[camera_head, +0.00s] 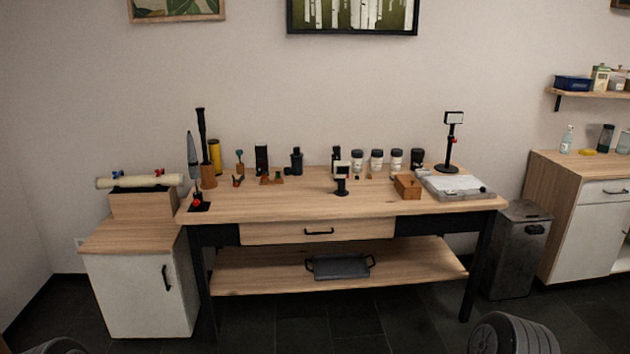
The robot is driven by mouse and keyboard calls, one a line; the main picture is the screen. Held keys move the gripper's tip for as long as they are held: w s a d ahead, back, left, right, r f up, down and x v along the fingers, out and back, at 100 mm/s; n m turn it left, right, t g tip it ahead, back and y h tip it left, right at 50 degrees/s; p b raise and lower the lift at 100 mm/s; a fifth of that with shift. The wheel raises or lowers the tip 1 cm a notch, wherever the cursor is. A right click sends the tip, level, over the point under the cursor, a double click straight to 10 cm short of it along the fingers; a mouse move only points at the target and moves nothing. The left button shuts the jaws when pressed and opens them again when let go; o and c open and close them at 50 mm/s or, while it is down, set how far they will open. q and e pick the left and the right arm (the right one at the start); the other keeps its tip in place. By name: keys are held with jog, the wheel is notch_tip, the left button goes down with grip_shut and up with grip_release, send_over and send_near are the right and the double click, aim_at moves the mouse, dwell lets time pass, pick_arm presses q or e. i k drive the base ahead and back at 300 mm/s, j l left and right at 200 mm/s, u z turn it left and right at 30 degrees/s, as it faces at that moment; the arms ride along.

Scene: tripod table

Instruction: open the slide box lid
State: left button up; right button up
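A small brown wooden box (408,186), which looks like the slide box, stands on the wooden table (290,205), right of the middle near the front. Its top looks closed, with a small dark spot on the front; finer detail of the lid is too small to tell. Neither of my grippers is in view. Only grey rounded parts of my arms show at the bottom left and bottom right edges, well apart from the table top.
A white tray (452,188) lies close to the box's right, with a lamp-like stand (450,145) behind it. Several dark jars (377,160) stand behind the box. A black device (341,182) stands to its left. The front middle of the table is clear.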

aim_at(407, 183)
jog(key=i+l, duration=0.1)
jog(key=i, duration=0.9)
jog(key=i+l, duration=0.1)
jog(key=i, duration=0.85)
jog(key=i+l, duration=0.4)
jog(key=l, duration=0.2)
jog(key=i+l+z, duration=0.15)
jog(key=i+l, duration=0.25)
jog(key=l, duration=0.2)
jog(key=l+z, duration=0.35)
jog(key=l, duration=1.15)
